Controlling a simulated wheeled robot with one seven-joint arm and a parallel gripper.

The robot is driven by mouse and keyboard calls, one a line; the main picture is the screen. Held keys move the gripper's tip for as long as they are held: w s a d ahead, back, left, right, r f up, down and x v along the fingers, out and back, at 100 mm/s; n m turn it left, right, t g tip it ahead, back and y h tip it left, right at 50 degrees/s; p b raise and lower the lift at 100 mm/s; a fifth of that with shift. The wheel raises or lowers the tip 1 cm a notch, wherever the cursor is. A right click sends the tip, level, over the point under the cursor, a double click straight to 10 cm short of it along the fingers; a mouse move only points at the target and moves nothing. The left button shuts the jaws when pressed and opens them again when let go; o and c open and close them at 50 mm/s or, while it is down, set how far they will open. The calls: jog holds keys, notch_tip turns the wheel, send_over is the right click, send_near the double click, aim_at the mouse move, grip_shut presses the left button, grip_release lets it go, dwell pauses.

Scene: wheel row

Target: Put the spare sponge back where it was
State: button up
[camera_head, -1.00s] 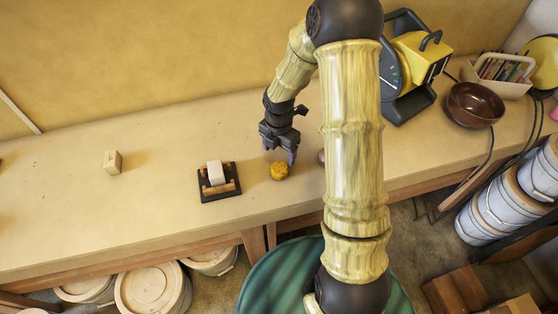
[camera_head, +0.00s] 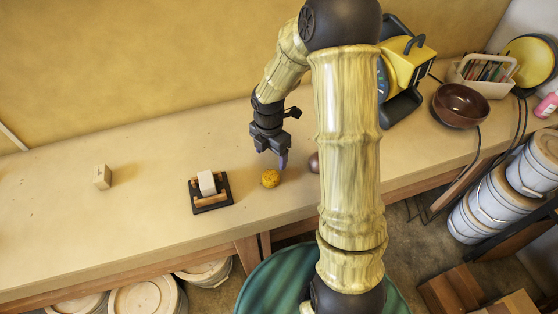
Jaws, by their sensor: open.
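A small round yellow-orange sponge (camera_head: 270,179) lies on the workbench, right of a dark tray. I cannot tell whether this is the spare sponge. My gripper (camera_head: 272,157) points down just behind and above the sponge, with its jaws open and nothing seen between them. The fingertips look apart from the sponge, but the exact height is hard to judge. The dark tray (camera_head: 212,209) has wooden rails and holds a white block (camera_head: 207,183). A pale block (camera_head: 102,177) stands alone on the bench to the left.
A brown rounded object (camera_head: 313,163) is partly hidden behind my arm. A yellow and black machine (camera_head: 407,62), a brown bowl (camera_head: 460,105) and a white caddy (camera_head: 487,80) stand at the right. The bench (camera_head: 60,225) is mostly clear on the left.

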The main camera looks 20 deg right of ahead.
jog(key=s+r+m+t, duration=0.1)
jog(key=s+r+m, duration=0.4)
jog(key=m, duration=0.7)
jog(key=s+r+m+t, duration=0.1)
jog(key=s+r+m, duration=0.4)
jog(key=s+m, duration=0.3)
jog(key=m, duration=0.4)
jog(key=shift+s, duration=0.2)
